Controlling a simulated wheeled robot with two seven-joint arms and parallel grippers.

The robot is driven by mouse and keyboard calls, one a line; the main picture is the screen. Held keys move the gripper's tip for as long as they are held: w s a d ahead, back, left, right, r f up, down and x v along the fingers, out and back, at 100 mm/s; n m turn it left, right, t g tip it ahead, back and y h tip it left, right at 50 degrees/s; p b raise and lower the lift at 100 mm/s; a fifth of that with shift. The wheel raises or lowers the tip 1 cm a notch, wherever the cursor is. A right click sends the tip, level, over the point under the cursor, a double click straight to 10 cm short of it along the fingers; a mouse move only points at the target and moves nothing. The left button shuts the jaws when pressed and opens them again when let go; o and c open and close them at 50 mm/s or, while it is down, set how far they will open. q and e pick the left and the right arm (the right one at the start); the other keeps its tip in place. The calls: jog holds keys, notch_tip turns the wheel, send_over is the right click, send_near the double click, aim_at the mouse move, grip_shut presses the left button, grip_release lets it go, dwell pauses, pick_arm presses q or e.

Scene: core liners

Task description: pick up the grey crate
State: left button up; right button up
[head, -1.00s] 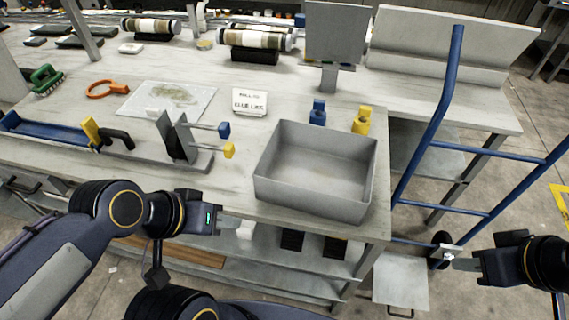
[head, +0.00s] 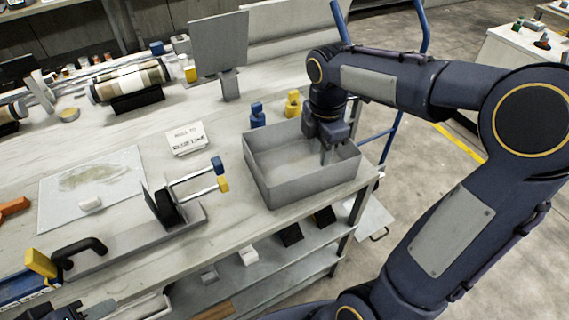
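The grey crate (head: 315,185) is an open, empty-looking box on the right end of the workbench in the head view. My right gripper (head: 324,157) points down at the crate's right part, with its fingers low by the back right wall. I cannot tell whether they straddle the wall or hang inside, or how far apart they are. The gripper and wrist hide part of the back right rim. My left gripper (head: 97,309) is only partly in view at the bottom left edge, away from the crate; its opening is unclear.
Blue (head: 257,115) and yellow (head: 293,104) blocks stand behind the crate. A clamp-like fixture (head: 180,212) with blue and yellow tips is to its left. A blue rail (head: 388,142) is on the right.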

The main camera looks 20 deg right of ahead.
aim_at(318, 171)
jog(key=f, duration=0.7)
jog(key=shift+s+a+f, duration=0.1)
jog(key=shift+s+a, duration=0.05)
jog(key=shift+s, duration=0.15)
jog(key=shift+c, duration=0.4)
grip_shut()
dwell(0.6)
